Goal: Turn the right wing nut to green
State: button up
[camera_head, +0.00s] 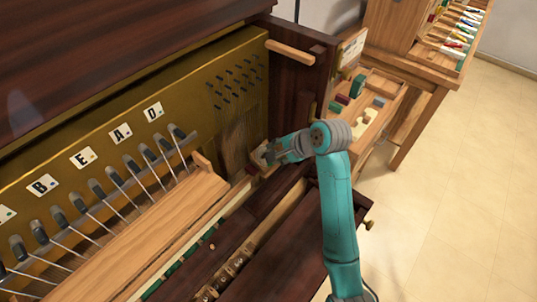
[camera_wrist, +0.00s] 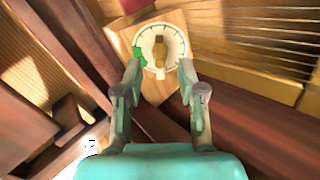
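The brass wing nut (camera_wrist: 160,53) sits at the centre of a white round dial (camera_wrist: 176,41) with dark tick marks, and its long side looks roughly upright in the wrist view. A green patch (camera_wrist: 138,54) lies at the dial's left edge. The dial is on a light wooden block (camera_wrist: 152,92). My gripper (camera_wrist: 161,70) is open and empty, its fingertips at the lower left and lower right of the dial, apart from the nut. In the head view my gripper (camera_head: 268,155) is by the piano's right end and the nut cannot be made out.
Strings (camera_wrist: 255,45) run to the right of the dial in the wrist view. In the head view a brass panel (camera_head: 70,137) carries letter cards, with a row of dark hammers below it. A wooden tray (camera_head: 372,110) with coloured pieces stands to the right.

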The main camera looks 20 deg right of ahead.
jog(key=shift+x, duration=2.1)
jog(key=shift+s+d+r, duration=0.25)
jog(key=shift+s+r, duration=0.1)
jog(key=shift+r, duration=0.15)
grip_shut()
